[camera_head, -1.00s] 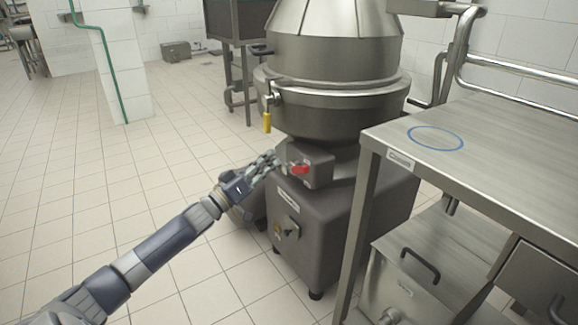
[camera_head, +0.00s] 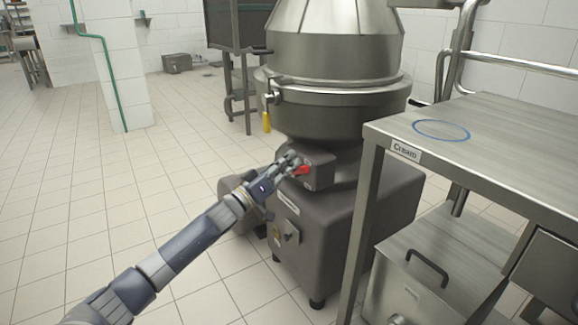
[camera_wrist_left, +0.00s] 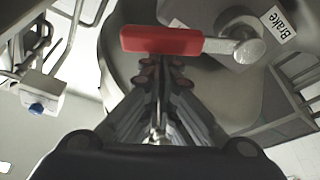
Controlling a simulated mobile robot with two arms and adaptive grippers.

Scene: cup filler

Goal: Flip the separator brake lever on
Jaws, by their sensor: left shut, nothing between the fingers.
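The brake lever (camera_head: 301,170) has a red handle and sits on the grey housing (camera_head: 320,168) below the separator bowl. In the left wrist view its red handle (camera_wrist_left: 160,40) lies crosswise just beyond my fingertips, joined at its right to a metal pivot (camera_wrist_left: 240,42) beside a "Brake" label (camera_wrist_left: 280,22). My left gripper (camera_head: 293,160) is shut and empty, its fingertips at the handle in the head view. In the left wrist view my left gripper (camera_wrist_left: 161,66) has its tips close under the handle; I cannot tell whether they touch. My right gripper is not in view.
A steel table (camera_head: 490,140) with a blue ring marking stands at right, close to the separator base.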

